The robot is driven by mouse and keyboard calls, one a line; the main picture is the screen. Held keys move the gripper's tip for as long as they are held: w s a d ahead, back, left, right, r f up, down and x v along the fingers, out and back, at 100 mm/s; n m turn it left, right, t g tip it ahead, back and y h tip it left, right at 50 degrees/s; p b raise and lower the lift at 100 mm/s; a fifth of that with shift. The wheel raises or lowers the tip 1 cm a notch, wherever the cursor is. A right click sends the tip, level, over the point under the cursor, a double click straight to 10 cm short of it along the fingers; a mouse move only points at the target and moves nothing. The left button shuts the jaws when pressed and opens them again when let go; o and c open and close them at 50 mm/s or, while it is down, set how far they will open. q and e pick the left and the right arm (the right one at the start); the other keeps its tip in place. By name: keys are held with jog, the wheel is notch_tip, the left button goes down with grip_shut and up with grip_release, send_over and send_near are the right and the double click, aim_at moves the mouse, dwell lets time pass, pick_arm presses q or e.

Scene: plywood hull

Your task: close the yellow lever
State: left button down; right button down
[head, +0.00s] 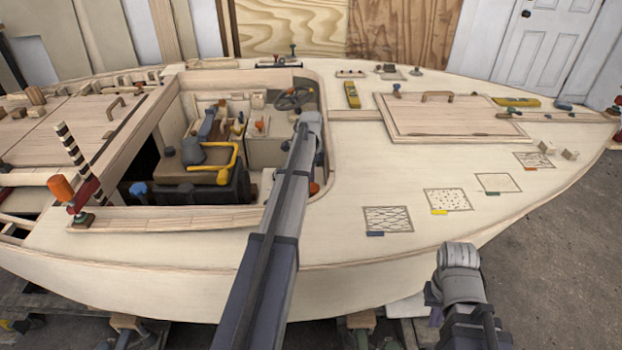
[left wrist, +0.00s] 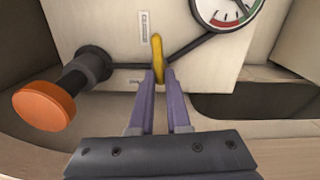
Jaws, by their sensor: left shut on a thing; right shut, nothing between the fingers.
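The yellow lever (left wrist: 157,55) stands upright in the left wrist view, in front of a pale panel and across a dark pipe. My left gripper (left wrist: 159,82) is shut on the lower part of the yellow lever, its two purple fingers on either side. In the head view my left arm reaches into the cockpit, and its gripper and the lever are hidden there. My right gripper (head: 460,258) is at the lower right of the head view, beside the hull's edge, away from the lever. It is shut and empty; its fingertips are hard to make out.
An orange knob (left wrist: 44,106) on a black stem juts out left of the lever. A round gauge (left wrist: 224,12) is above right, and a dark opening (left wrist: 250,107) is at right.

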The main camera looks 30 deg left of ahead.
pick_arm(q)
jog(key=shift+m, duration=0.8)
jog(key=c, duration=0.9)
grip_release()
jog(key=shift+r, duration=0.1)
notch_tip(320, 180, up, 8)
jog(key=p, duration=0.7)
jog(key=shift+f+p, duration=0.2)
jog(key=shift+p, duration=0.2)
